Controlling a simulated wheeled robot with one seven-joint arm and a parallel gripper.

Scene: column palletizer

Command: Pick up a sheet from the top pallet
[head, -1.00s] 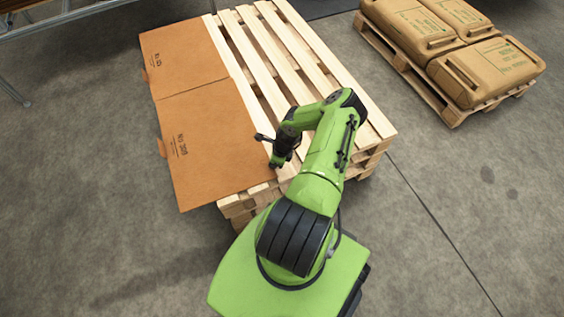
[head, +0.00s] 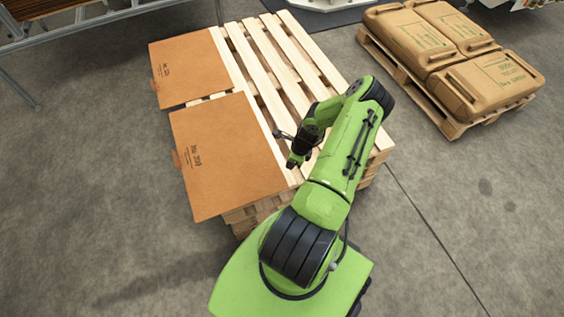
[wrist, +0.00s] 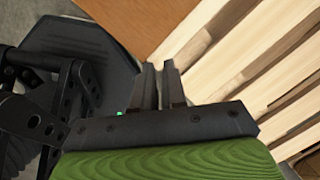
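Two flat brown cardboard sheets lie along the left side of the top wooden pallet (head: 292,62), overhanging its left edge. The far sheet (head: 192,70) and the near sheet (head: 228,155) are separated by a narrow gap. My gripper (head: 292,163) is low at the near sheet's right edge, close to its front right corner. In the wrist view my gripper's fingers (wrist: 160,68) are close together, with their tips at the near sheet's corner (wrist: 135,22).
The top pallet rests on more pallets; its slats are bare right of the sheets. A separate pallet (head: 450,126) with several brown sacks (head: 430,45) stands at the right. A metal frame (head: 75,28) is at the upper left. Grey floor (head: 95,190) is clear at the left.

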